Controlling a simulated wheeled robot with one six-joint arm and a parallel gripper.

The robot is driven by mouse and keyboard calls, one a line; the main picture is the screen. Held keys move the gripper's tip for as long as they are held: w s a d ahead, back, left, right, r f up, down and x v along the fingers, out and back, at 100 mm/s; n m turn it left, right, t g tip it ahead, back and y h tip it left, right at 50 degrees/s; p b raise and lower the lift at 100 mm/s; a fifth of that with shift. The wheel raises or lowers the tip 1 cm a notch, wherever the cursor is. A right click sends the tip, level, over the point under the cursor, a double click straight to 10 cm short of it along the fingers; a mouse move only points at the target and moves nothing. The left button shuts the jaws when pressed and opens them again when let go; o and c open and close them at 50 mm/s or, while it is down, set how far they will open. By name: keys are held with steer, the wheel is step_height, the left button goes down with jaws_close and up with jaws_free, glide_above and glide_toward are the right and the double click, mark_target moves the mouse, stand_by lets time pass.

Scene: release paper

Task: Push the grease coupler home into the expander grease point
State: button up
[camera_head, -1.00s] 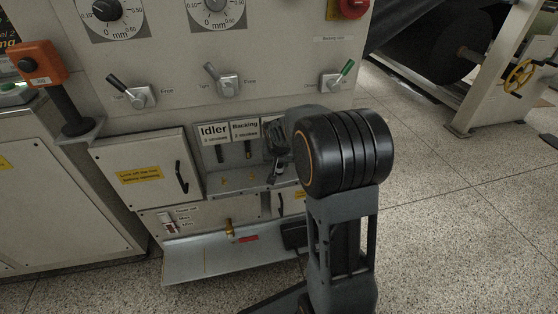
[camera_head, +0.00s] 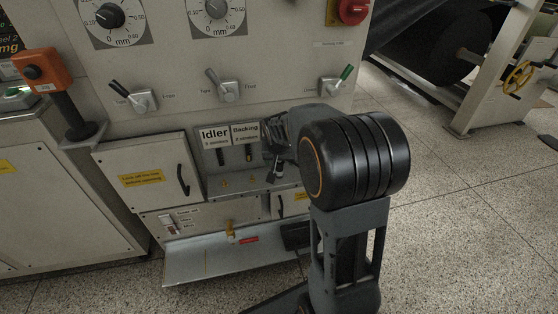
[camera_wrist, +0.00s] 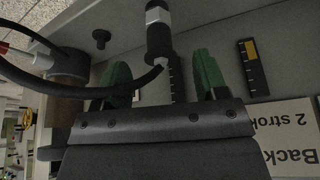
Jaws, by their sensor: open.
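My gripper (camera_wrist: 163,80) is open, with two green fingertips apart in the wrist view. A black cylinder with a silver collar and silver tip, apparently the grease coupler (camera_wrist: 160,38), stands just beyond the fingertips, near the gap between them. A black hose (camera_wrist: 105,92) curves left from near its tip, across the left finger. I see no jaw contact with the coupler. In the head view my gripper (camera_head: 272,163) is small and dark at the recess, partly covered by my arm. I cannot make out the expander grease point; it may be hidden behind my arm.
The recess has Idler (camera_head: 214,136) and Backing (camera_head: 245,131) labels above small yellow-marked fittings. A cabinet door (camera_head: 148,180) is at its left, a sloping metal tray (camera_head: 205,260) below. A brownish cylinder (camera_wrist: 68,66) and black knob (camera_wrist: 101,37) are left in the wrist view.

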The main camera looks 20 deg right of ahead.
steer(key=p+v, duration=0.3)
steer(key=v, duration=0.6)
steer(key=shift+r, duration=0.2)
